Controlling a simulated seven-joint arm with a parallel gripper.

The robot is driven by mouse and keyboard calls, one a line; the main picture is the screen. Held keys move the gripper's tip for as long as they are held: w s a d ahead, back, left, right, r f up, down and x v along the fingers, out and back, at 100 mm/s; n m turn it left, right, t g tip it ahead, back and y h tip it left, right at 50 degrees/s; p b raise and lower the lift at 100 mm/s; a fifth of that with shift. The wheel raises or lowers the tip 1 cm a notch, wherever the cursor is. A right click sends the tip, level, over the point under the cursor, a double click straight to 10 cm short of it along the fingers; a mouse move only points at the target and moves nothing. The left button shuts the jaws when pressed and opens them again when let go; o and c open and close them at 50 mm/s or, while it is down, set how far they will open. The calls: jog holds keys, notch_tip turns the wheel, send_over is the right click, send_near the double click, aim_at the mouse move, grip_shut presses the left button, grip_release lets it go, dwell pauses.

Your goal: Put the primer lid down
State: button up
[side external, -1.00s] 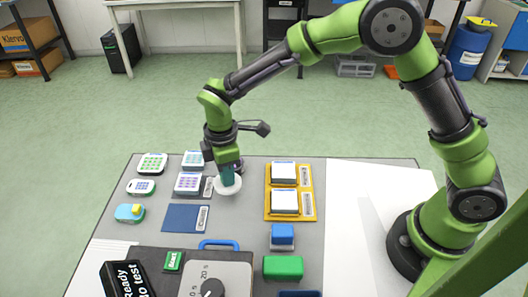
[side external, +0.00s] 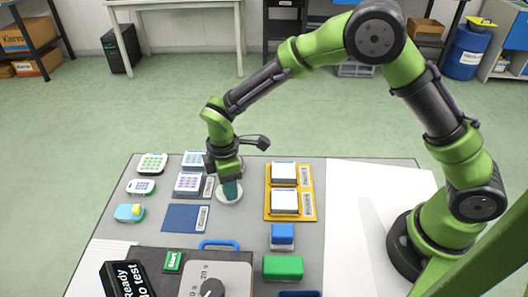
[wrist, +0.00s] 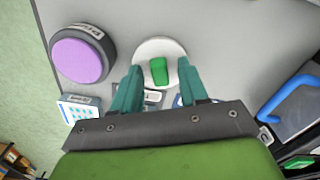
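The primer lid, a white disc with a green knob, is at the tips of my gripper in the side view (side external: 221,196). In the wrist view the lid (wrist: 147,48) lies face up, its green knob standing between my fingers. My gripper (wrist: 160,72) has its two teal fingers apart, with a gap on each side of the knob. In the side view my gripper (side external: 231,190) is low over the grey table, and the lid appears to rest flat on it.
A yellow tray (side external: 268,213) with two white-topped blocks stands right of the lid. A dark blue mat (side external: 181,218) and keypad-like blocks (side external: 188,181) are on the left. A round purple-topped thing (wrist: 80,60) is close by in the wrist view. A blue handle (side external: 219,243) stands in front.

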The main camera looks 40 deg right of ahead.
notch_tip(320, 180, up, 12)
jog(key=s+d+r+m+t+y, duration=0.2)
jog(key=s+d+r+m+t, duration=0.1)
jog(key=s+d+r+m, duration=0.55)
jog(key=s+d+r+m+t, duration=0.2)
jog(key=s+d+m+t, duration=0.2)
jog(key=s+d+m, duration=0.4)
jog(key=shift+s+d+r+m, duration=0.3)
jog(key=shift+s+m, duration=0.35)
jog(key=shift+s, duration=0.4)
